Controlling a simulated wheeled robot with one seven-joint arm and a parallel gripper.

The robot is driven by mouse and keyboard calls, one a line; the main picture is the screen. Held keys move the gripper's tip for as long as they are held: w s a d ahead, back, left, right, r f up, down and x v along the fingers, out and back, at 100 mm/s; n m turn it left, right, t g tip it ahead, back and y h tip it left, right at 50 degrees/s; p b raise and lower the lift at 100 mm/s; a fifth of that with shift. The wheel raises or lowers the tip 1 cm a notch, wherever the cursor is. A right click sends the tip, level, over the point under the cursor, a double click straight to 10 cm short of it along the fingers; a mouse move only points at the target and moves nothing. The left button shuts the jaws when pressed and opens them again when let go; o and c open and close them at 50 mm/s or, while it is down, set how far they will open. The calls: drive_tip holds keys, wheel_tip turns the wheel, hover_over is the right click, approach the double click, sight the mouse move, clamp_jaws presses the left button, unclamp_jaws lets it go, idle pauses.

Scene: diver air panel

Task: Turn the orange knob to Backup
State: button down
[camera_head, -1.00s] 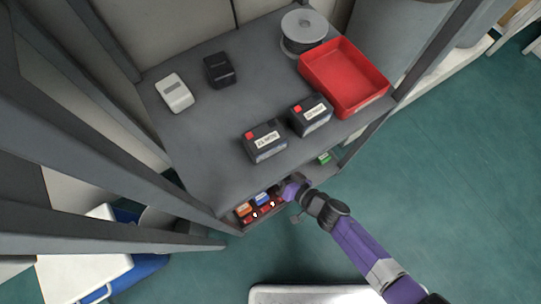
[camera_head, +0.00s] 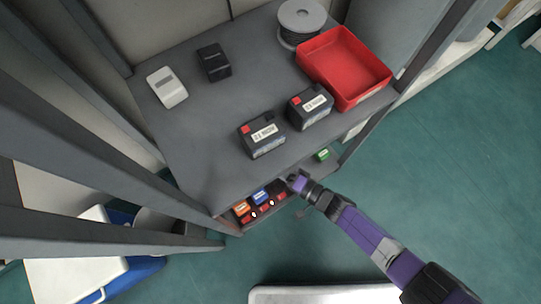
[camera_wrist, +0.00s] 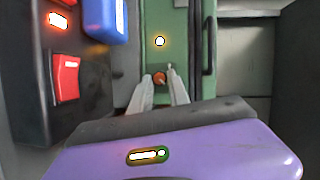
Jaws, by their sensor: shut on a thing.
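The orange knob (camera_wrist: 159,78) sits on a green panel (camera_wrist: 150,15) in the wrist view. My gripper (camera_wrist: 164,80) has its two pale fingers on either side of the knob, shut on it. Part of the knob is hidden between the fingers, and I cannot read which mark it points to. A small white lit lamp (camera_wrist: 160,41) with an orange rim is just above the knob on the panel. In the head view my gripper (camera_head: 296,181) is at the front of the lower shelf, and the knob is not visible.
A black housing with a red switch (camera_wrist: 66,79) and a blue part (camera_wrist: 105,20) lie left of the panel. A dark handle (camera_wrist: 208,38) is on its right. Above the lower shelf, the shelf top (camera_head: 200,125) holds black boxes (camera_head: 262,138) and a red tray (camera_head: 380,75).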

idle(0.4)
drive_tip(key=c, duration=1.3)
unclamp_jaws()
drive_tip(key=shift+o, duration=0.2)
drive_tip(key=shift+d, duration=0.1)
drive_tip(key=p+v, duration=0.2)
drive_tip(key=v, duration=0.5)
drive_tip(key=shift+s+d+p, duration=0.2)
drive_tip(key=shift+d+p, duration=0.05)
drive_tip(key=shift+p, duration=0.1)
